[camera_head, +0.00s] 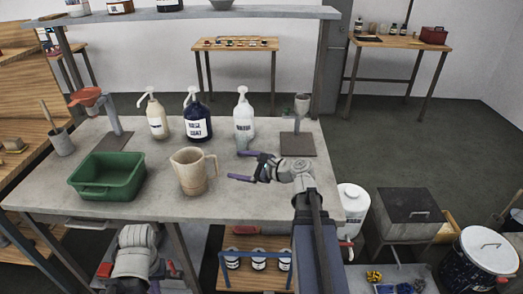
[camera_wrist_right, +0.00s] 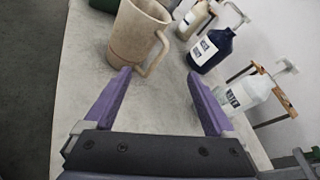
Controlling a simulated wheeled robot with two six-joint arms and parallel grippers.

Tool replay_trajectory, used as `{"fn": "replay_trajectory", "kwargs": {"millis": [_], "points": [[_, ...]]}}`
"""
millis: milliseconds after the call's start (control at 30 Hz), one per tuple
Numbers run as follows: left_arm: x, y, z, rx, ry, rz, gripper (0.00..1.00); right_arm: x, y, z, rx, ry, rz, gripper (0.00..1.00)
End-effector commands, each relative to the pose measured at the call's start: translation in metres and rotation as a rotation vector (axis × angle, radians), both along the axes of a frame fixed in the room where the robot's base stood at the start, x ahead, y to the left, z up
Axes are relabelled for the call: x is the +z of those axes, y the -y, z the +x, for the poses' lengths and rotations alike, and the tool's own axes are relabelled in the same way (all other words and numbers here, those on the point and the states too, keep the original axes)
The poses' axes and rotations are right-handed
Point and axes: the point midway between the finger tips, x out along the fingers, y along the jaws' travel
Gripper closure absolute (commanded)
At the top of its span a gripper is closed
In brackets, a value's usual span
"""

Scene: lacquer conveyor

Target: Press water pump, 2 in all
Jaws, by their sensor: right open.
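Three pump bottles stand in a row on the grey table. The rightmost, a pale bottle (camera_head: 243,120), has a white pump head and a label that seems to read water; it also shows in the right wrist view (camera_wrist_right: 243,92). My right gripper (camera_head: 247,167) is open and empty over the table, in front of this bottle and right of the beige jug (camera_head: 191,174). In the right wrist view my right gripper (camera_wrist_right: 158,76) has its fingers wide apart, and the pump head is apart from them. My left arm is low at the front left; its fingers are not clear.
A dark blue bottle (camera_head: 198,124) and a cream bottle (camera_head: 156,119) stand left of the pale one. A green tub (camera_head: 108,177) sits left, and a stand (camera_head: 298,143) stands right. A shelf (camera_head: 190,14) spans above.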

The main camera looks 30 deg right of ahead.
Motion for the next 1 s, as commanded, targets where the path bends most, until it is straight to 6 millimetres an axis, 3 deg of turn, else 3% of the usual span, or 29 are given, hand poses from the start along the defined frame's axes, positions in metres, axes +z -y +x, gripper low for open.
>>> {"fn": "replay_trajectory", "kwargs": {"millis": [33, 367, 467, 633, 800, 1000], "points": [[0.012, 0.0, 0.0, 0.0, 0.0, 0.0, 1.0, 0.005, -0.017, -0.001, 0.049, -0.006, -0.052, 0.1], [0.057, 0.0, 0.0, 0.0, 0.0, 0.0, 1.0, -0.002, -0.114, -0.026, 0.44, -0.022, -0.461, 0.1], [0.079, 0.0, 0.0, 0.0, 0.0, 0.0, 1.0, -0.002, -0.15, -0.044, 0.628, -0.012, -0.632, 0.1], [0.13, 0.0, 0.0, 0.0, 0.0, 0.0, 1.0, 0.006, -0.209, -0.096, 1.097, 0.039, -1.006, 0.1], [0.172, 0.0, 0.0, 0.0, 0.0, 0.0, 1.0, 0.021, -0.234, -0.146, 1.576, 0.11, -1.33, 0.1], [0.2, 0.0, 0.0, 0.0, 0.0, 0.0, 1.0, 0.043, -0.238, -0.178, 1.96, 0.164, -1.547, 0.1]]}}
